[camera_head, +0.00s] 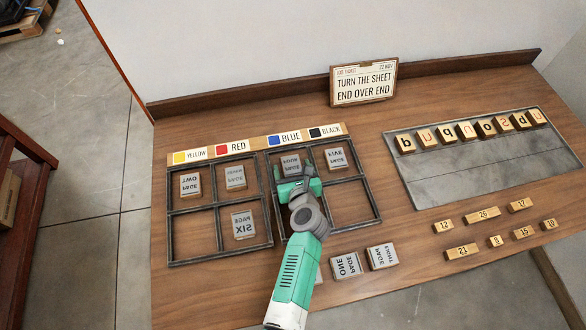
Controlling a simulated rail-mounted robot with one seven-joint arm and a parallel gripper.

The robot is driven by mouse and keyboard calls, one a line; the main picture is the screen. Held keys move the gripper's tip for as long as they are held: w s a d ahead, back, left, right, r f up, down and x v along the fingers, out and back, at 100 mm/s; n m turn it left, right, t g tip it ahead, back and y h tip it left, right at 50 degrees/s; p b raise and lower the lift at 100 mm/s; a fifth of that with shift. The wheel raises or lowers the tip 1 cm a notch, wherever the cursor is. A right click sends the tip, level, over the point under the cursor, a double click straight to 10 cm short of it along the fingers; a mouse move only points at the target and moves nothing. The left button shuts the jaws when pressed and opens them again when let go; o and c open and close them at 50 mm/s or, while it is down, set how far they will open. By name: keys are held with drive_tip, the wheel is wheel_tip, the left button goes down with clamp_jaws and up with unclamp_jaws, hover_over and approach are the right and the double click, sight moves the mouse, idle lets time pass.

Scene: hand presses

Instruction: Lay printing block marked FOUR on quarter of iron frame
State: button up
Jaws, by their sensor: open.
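Two dark iron frames lie side by side, each divided into quarters: a left frame (171,240) and a right frame (376,200). My gripper (293,165) is open over the right frame's upper-left quarter, with its fingers at either side of a grey block (291,160) there. Its marking is too small and partly covered to read. A block whose marking looks like FIVE (336,157) lies in the upper-right quarter. The lower-right quarter looks empty; my arm partly covers the lower-left. I cannot make out which block is marked FOUR.
The left frame holds several blocks, one marked SIX (243,225); its lower-left quarter is empty. Blocks ONE (346,265) and THREE (382,257) lie in front, beside one mostly hidden by my arm. A ticket sign (363,83), letter tray (470,172) and small numbered pieces (482,215) stand clear.

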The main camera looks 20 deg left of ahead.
drive_tip(key=shift+r, duration=0.3)
drive_tip(key=p+v, duration=0.5)
drive_tip(key=v, duration=0.7)
drive_tip(key=shift+f, duration=0.2)
drive_tip(key=w+d+r+n+t+h, duration=0.1)
drive_tip(key=w+d+r+n+t, duration=0.15)
drive_tip(key=r+n, duration=0.95)
drive_tip(key=w+d+r+n+t, duration=0.1)
drive_tip(key=w+r+n+t, duration=0.3)
drive_tip(key=r, duration=1.7)
drive_tip(key=s+d+r+n+t+h, duration=0.2)
drive_tip(key=s+r+n, duration=0.2)
drive_tip(key=r, duration=0.6)
drive_tip(key=s+d+r+n+t+h, duration=0.2)
drive_tip(key=s+d+r+n+t, duration=0.1)
drive_tip(key=s+r, duration=0.4)
drive_tip(key=s+d+r+n+t+h, duration=0.2)
drive_tip(key=s+r+n, duration=0.3)
drive_tip(key=r, duration=0.8)
drive_tip(key=shift+s+d+n+h, duration=0.15)
drive_tip(key=shift+d+n+h, duration=0.15)
drive_tip(key=shift+d+n, duration=0.25)
drive_tip(key=shift+t, duration=0.25)
